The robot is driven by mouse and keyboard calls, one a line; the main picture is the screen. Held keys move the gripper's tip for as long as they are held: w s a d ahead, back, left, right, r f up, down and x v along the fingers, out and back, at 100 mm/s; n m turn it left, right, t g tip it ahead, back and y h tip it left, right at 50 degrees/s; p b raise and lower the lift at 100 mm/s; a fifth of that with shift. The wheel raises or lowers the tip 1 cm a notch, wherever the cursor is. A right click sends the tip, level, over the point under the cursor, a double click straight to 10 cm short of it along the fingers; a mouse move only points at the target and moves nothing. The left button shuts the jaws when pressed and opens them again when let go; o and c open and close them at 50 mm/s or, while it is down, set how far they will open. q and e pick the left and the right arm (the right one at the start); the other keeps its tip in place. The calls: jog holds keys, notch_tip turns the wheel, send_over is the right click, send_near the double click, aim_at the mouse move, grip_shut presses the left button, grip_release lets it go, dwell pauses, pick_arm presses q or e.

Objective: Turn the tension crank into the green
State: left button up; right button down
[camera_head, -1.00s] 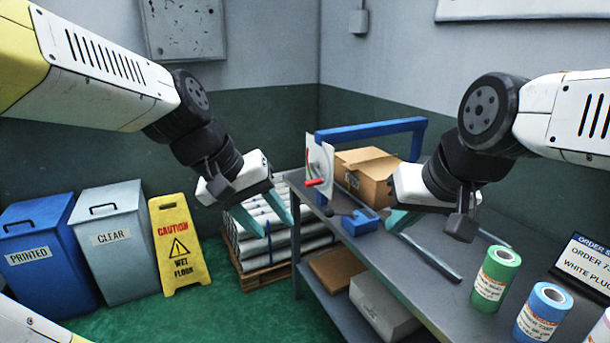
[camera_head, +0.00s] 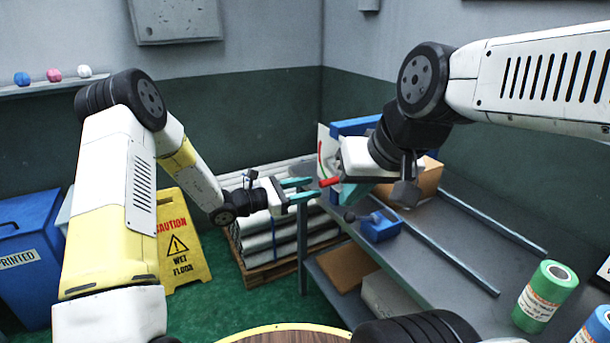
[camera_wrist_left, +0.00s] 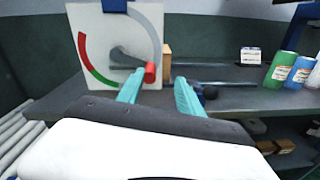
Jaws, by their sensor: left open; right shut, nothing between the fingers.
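The tension crank's red knob (camera_head: 328,182) sits in front of the white dial panel (camera_head: 324,139) at the bench's far left end. In the left wrist view, a dark crank arm (camera_wrist_left: 126,57) carries the red knob (camera_wrist_left: 150,72) at its lower right; the panel (camera_wrist_left: 112,30) has a red and green arc on its left. My left gripper (camera_head: 306,188) is open and points at the knob, which shows just beyond its fingertips (camera_wrist_left: 158,88); contact cannot be told. My right gripper (camera_head: 348,196) is shut and empty, above the bench just right of the knob, hiding part of the panel.
A blue block with a dark knob (camera_head: 380,226) and a cardboard box (camera_head: 425,181) are on the grey bench (camera_head: 470,226). Rails run along it.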

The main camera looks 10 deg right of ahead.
aim_at(320, 185)
pick_arm(q)
jog(key=shift+w+a+f+n+t, duration=0.2)
jog(key=shift+w+f+n+t, duration=0.2)
jog(key=shift+w+f+t, duration=0.2)
jog(key=shift+w+d, duration=0.1)
jog(key=shift+w, duration=0.2)
jog(key=x, duration=0.7)
jog(key=shift+d, duration=0.15)
grip_shut()
dwell(0.5)
